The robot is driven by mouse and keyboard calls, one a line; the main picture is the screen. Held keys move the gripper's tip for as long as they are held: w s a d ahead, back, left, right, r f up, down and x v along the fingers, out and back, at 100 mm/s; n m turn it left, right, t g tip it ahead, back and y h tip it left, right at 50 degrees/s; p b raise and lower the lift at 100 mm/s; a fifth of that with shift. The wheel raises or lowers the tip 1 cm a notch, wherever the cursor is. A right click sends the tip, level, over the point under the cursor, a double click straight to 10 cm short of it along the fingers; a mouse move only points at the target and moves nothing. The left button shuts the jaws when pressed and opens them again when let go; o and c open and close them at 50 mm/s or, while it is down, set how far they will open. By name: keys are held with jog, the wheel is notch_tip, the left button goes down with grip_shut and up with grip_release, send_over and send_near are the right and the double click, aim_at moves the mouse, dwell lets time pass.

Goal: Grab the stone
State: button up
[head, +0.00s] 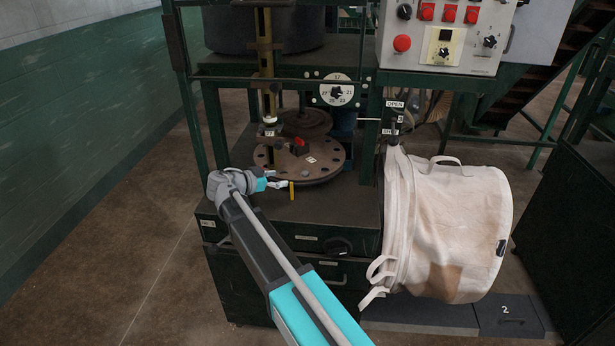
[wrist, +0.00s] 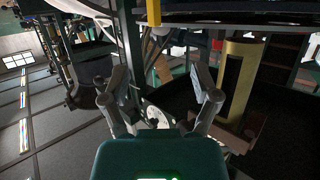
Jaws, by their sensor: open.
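I cannot make out a clear stone in either view. My gripper (head: 277,179) is at the front left of a round, holed metal plate (head: 325,169) on the green machine, beside a small upright yellow piece (head: 291,190). In the wrist view my gripper (wrist: 158,72) has its two grey fingers spread apart with nothing between them. A red and black piece (head: 299,147) and a small white piece (head: 310,160) lie on the plate.
A pale bulk bag (head: 455,235) hangs at the machine's right side. A control panel (head: 445,35) with red buttons is above it. The brown floor on the left is clear.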

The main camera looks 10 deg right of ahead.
aim_at(303, 174)
jog(key=b+x, duration=0.1)
jog(key=x, duration=0.3)
jog(key=shift+f, duration=0.1)
jog(key=shift+w+d+f, duration=0.1)
jog(key=shift+w+d, duration=0.25)
jog(key=shift+d, duration=0.25)
jog(key=shift+b+x, duration=0.65)
jog(key=shift+x, duration=1.9)
jog(key=shift+s, duration=0.1)
jog(key=c, duration=1.1)
